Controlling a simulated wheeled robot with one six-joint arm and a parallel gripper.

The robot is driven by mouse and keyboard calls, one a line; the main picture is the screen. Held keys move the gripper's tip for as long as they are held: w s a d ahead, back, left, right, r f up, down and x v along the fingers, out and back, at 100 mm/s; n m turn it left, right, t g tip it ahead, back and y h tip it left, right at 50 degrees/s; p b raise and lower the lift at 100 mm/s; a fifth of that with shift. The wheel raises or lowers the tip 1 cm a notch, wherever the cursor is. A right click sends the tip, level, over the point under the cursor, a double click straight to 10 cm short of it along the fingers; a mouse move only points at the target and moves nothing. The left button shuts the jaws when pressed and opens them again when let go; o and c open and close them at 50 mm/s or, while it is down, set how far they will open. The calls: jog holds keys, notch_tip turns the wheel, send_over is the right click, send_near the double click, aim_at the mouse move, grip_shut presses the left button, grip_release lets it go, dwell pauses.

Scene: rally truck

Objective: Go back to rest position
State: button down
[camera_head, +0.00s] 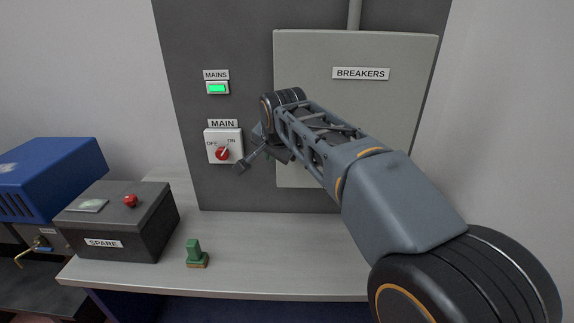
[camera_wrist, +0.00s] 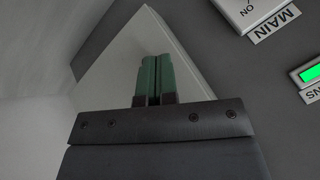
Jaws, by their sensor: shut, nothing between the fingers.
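My arm reaches from the lower right across the front of the grey breakers cabinet (camera_head: 352,95). My gripper (camera_head: 240,167) is at its end, just right of the MAIN switch in the picture. The gap in depth is unclear. In the wrist view the two green fingers (camera_wrist: 155,80) lie together with nothing between them. The MAIN switch (camera_head: 222,147) has a red knob between the OFF and ON marks; part of its white plate also shows in the wrist view (camera_wrist: 246,12). The MAINS lamp (camera_head: 217,88) is lit green, also at the wrist view's right edge (camera_wrist: 311,74).
A dark SPARE box (camera_head: 115,225) with a red button and a small green block (camera_head: 195,252) stand on the grey bench (camera_head: 270,240) below. A blue case (camera_head: 50,175) is at the far left. The bench right of the green block looks clear.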

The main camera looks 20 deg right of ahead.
jog(key=s+d+f+n+g, duration=0.1)
jog(key=s+f+n, duration=0.3)
jog(key=s+f, duration=0.4)
jog(key=s+d+f+n+g, duration=0.2)
jog(key=s+f, duration=0.6)
jog(key=s, duration=0.5)
jog(key=d+n, duration=0.1)
jog(key=n, duration=0.1)
jog(key=shift+s+d+f+n, duration=0.2)
jog(key=shift+d+f+n, duration=0.05)
jog(key=shift+n, duration=0.15)
